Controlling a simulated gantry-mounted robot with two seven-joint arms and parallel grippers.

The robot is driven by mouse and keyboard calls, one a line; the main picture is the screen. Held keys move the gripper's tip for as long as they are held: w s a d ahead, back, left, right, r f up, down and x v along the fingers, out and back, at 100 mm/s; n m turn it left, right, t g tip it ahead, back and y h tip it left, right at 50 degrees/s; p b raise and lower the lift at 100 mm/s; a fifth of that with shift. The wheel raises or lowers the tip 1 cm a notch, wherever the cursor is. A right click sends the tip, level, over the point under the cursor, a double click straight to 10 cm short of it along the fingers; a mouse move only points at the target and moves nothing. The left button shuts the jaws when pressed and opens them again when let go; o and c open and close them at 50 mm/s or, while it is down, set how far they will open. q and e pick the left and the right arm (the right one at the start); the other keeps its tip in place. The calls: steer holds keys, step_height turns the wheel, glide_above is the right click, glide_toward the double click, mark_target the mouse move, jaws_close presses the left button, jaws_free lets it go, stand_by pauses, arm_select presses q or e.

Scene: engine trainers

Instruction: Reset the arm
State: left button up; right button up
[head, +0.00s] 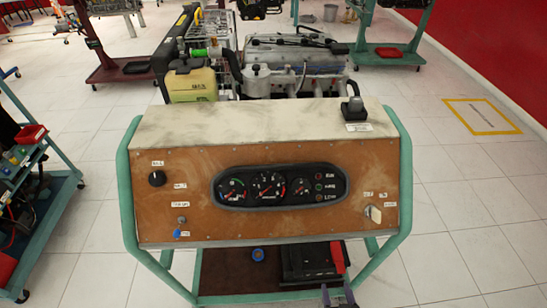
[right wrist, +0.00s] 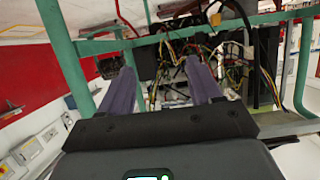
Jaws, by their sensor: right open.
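My right gripper (head: 337,293) shows at the bottom edge of the head view, in front of the engine trainer (head: 268,192). It also shows in the right wrist view (right wrist: 158,72), with its two purple fingers apart and nothing between them. Beyond the fingers are the wires (right wrist: 178,50) under the trainer's panel and its green frame (right wrist: 62,55). The trainer has a wooden panel with a gauge cluster (head: 280,187), a black knob (head: 157,178) and a key switch (head: 374,214). My left gripper is not in view.
An engine (head: 295,65) stands behind the panel. A black battery (head: 306,262) with a red part lies on the trainer's lower shelf. A green cart (head: 50,170) stands at the left. The tiled floor (head: 470,220) at the right is clear.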

step_height(320, 180, up, 9)
steer(key=s+d+g+p, duration=0.1)
steer(key=s+g+p, duration=0.1)
steer(key=s+d+r+n+g+p, duration=0.2)
steer(key=s+r+g+p, duration=0.1)
steer(key=s+r+g, duration=0.7)
arm_select(q)
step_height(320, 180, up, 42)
steer(key=p, duration=3.6)
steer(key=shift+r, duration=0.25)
arm_select(e)
step_height(320, 180, up, 35)
steer(key=s+t, duration=0.1)
steer(key=shift+a+f+t, duration=0.15)
steer(key=shift+a+t, duration=0.05)
steer(key=shift+t, duration=0.1)
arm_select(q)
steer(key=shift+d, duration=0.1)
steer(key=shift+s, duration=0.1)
